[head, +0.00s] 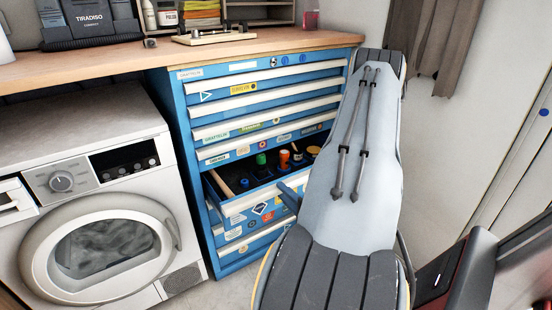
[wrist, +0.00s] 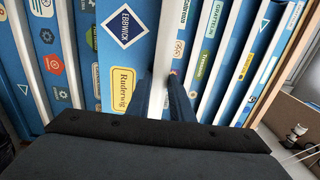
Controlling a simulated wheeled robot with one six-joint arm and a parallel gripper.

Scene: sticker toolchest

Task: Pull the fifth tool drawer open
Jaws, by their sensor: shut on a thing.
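The blue tool chest (head: 186,105) stands under the workbench with stickered drawers and pale handle strips. One lower drawer (head: 262,210), which looks like the fifth from the top, is pulled partly out, and items show inside it. My gripper (head: 290,196) is at the right part of its front, mostly hidden behind my arm. In the wrist view, the chest appears turned sideways. The two dark blue fingers of my gripper (wrist: 165,98) are shut on the pale handle (wrist: 166,45) of the drawer front bearing the "EBBWICK" and "Ruderwig" stickers.
A white washing machine (head: 95,215) stands close to the chest's left side. The wooden worktop (head: 290,43) above carries a case, jars and a small board. Inside the drawer are a green item (head: 261,159) and an orange item (head: 284,160). A white wall is at the right.

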